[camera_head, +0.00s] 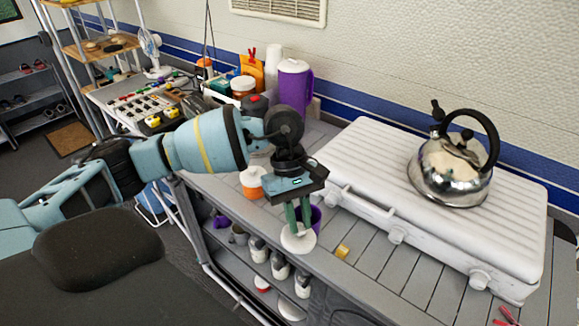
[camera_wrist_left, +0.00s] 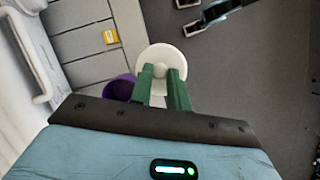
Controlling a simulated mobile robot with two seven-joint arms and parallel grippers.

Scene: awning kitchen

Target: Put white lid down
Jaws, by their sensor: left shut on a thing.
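My left gripper (camera_head: 297,228) points down near the front edge of the grey slatted counter (camera_head: 385,285). Its green fingers are shut on a round white lid (camera_head: 299,241), which they hold by the middle. In the left wrist view the lid (camera_wrist_left: 161,54) sits at the fingertips (camera_wrist_left: 161,75), overlapping the line between the counter and the darker floor. A purple cup (camera_head: 316,216) stands just behind the fingers; it also shows in the left wrist view (camera_wrist_left: 118,88), left of them. Whether the lid touches the counter is unclear. My right gripper is not seen.
A white ribbed case (camera_head: 375,160) carries a shiny kettle (camera_head: 452,170) on the right. A small yellow block (camera_head: 342,251) lies right of the lid. A purple pitcher (camera_head: 294,88) and an orange-and-white jar (camera_head: 251,182) stand farther back.

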